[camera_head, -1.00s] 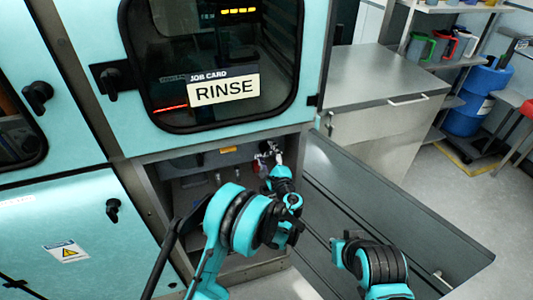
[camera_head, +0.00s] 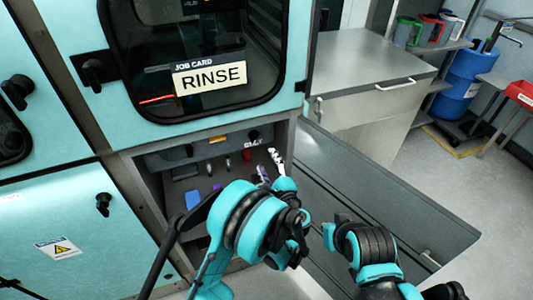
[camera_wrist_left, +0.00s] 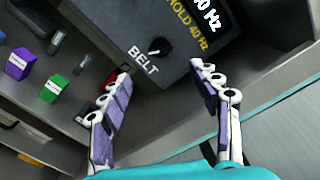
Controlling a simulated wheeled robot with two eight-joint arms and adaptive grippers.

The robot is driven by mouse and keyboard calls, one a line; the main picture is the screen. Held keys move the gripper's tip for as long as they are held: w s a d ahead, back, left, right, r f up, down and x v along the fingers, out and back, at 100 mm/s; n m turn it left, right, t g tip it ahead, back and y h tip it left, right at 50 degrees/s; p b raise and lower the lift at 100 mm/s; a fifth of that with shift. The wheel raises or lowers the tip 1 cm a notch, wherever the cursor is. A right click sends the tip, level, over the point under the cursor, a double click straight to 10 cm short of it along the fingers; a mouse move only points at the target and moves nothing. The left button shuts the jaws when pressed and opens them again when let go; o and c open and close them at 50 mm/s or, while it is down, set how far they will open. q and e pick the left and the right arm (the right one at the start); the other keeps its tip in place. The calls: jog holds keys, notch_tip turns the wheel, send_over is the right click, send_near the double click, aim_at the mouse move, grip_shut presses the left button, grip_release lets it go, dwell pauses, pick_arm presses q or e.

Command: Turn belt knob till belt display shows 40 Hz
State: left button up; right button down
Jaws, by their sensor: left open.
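The belt knob (camera_wrist_left: 157,46) is a small black knob with a light pointer on a dark grey panel, above the word BELT in the left wrist view. Beside it, the belt display (camera_wrist_left: 207,14) shows white digits ending in "0 Hz"; its top is cut off, so the first digit is unclear. A yellow label below reads HOLD 40 Hz. My left gripper (camera_wrist_left: 160,76) is open and empty, its fingertips apart from the knob, one to each side below it. In the head view the knob (camera_head: 254,134) is small, above my left gripper (camera_head: 271,164). My right gripper is not visible, only arm links.
The panel sits inside an open lower compartment (camera_head: 150,185). Small purple (camera_wrist_left: 19,63) and green (camera_wrist_left: 54,88) boxes stand on its floor. A RINSE card (camera_head: 210,75) is on the window above.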

pick_arm(q)
jog(key=s+a+r+n+g, duration=0.3)
jog(key=s+a+n+g, duration=0.15)
jog(key=a, duration=0.45)
jog(key=s+a+r+n+g, duration=0.35)
jog(key=a+n, duration=0.25)
jog(key=a, duration=0.4)
jog(key=s+a+n+g+h, duration=0.2)
jog(key=s+n+h, duration=0.3)
jog(key=s, duration=1.5)
jog(key=n, duration=0.4)
jog(key=shift+s+a+f+n+h, duration=0.3)
jog(key=shift+n, duration=0.05)
